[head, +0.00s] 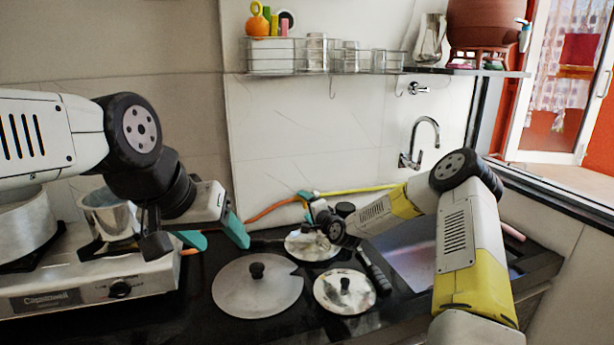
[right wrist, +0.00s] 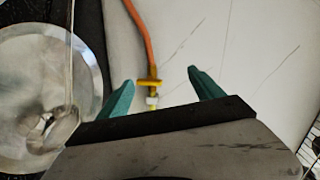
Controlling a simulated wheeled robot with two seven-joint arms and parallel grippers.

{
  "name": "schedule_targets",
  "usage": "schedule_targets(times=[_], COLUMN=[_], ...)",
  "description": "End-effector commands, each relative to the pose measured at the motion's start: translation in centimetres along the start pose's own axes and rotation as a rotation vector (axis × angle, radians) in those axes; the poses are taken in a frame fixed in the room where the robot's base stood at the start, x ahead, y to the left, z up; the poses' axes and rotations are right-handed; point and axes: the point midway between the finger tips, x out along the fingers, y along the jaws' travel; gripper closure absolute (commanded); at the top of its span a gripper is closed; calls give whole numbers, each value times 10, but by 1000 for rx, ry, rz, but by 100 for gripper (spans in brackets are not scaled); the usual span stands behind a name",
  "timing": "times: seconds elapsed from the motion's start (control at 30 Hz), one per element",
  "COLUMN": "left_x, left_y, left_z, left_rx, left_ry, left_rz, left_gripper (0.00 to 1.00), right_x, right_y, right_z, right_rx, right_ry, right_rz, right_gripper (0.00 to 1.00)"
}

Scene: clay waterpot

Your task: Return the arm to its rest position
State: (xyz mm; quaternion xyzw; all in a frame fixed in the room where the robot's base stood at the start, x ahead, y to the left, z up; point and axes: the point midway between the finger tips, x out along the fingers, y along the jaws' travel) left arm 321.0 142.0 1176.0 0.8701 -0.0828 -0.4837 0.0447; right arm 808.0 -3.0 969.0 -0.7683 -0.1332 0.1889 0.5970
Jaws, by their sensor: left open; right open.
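My left gripper (head: 214,238) is open and empty, with its teal fingers spread in front of the stove's right end. My right arm (head: 458,235), white and yellow, comes in from the lower right and reaches over the counter toward the back wall. My right gripper (head: 308,203) is partly hidden by its own wrist in the head view. In the right wrist view my right gripper (right wrist: 162,92) is open, its teal fingers apart with nothing gripped. An orange hose with a yellow fitting (right wrist: 150,83) shows between and beyond them.
The stove (head: 95,285) with a large pot (head: 25,225) and smaller pot (head: 108,215) is at left. Lids (head: 257,285) lie on the dark counter.

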Motion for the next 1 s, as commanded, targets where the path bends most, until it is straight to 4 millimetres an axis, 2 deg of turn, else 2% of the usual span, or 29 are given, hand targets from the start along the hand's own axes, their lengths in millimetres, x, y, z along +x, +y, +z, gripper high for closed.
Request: schedule_targets(times=[0.03, 0.27, 0.47, 0.77, 1.0], left_x=[0, 0, 0, 0, 0], left_y=[0, 0, 0, 0, 0], left_z=[0, 0, 0, 0, 0], left_rx=[0, 0, 0, 0, 0], left_ry=[0, 0, 0, 0, 0], left_rz=[0, 0, 0, 0, 0], left_gripper=[39, 39, 39, 39, 39], right_x=[-8, -62, -133, -272, -395], right_y=[-20, -63, -98, -145, -163], right_z=[4, 10, 1, -11, 5], right_rx=[-91, -432, -668, -884, -941], right_ry=[-39, -176, -246, -319, -397], right_rz=[33, 230, 399, 619, 722], right_gripper=[24, 24, 24, 24, 24])
